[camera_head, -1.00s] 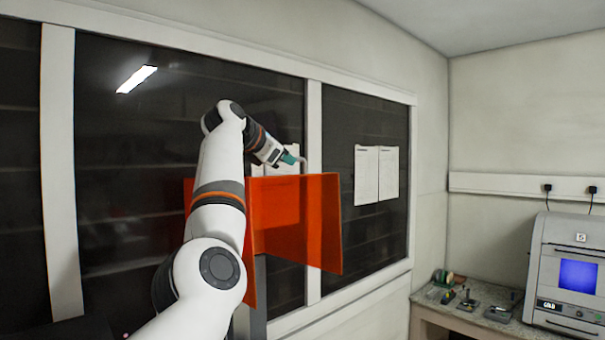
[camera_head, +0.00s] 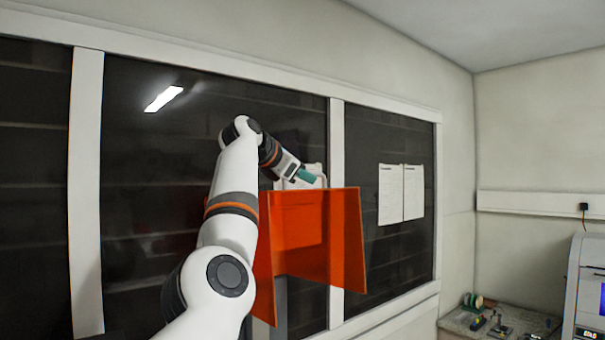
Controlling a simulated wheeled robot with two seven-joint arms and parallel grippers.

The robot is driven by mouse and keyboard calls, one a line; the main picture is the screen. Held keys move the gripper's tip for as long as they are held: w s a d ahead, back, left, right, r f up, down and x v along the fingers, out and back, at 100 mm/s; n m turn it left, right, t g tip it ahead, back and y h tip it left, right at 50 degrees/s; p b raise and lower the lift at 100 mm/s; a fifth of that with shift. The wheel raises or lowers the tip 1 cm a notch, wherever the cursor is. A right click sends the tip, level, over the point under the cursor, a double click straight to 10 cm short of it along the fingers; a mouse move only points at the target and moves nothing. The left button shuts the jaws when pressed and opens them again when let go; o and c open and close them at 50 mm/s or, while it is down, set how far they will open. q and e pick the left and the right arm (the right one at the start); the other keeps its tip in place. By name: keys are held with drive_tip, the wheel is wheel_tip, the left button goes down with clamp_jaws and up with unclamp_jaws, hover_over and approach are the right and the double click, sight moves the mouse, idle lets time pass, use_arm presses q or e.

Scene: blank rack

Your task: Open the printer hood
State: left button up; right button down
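The printer hood (camera_head: 345,235) is a see-through orange cover with flat side panels, in the middle of the head view in front of the dark windows. A pale handle-like piece (camera_head: 318,170) shows at its top edge. My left gripper (camera_head: 309,176), with teal fingers, is at that top edge beside the pale piece. I cannot tell whether the fingers are closed around it. The printer body below the hood is mostly hidden by my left arm or out of frame. My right gripper is not in view.
A bench (camera_head: 455,320) with small tools stands at the lower right, beside a grey machine (camera_head: 590,285) cut by the frame edge. Two paper sheets (camera_head: 401,193) hang on the window. A window post (camera_head: 337,140) stands behind the hood.

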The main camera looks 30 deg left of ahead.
use_arm(q)
drive_tip(key=b+v, duration=0.4)
drive_tip(key=v, duration=0.2)
drive_tip(key=shift+s+f, duration=0.1)
drive_tip(key=shift+f, duration=0.1)
drive_tip(key=b+v, duration=0.1)
drive_tip(key=v, duration=0.5)
drive_tip(key=shift+r+b, duration=0.2)
drive_tip(key=shift+b, duration=0.1)
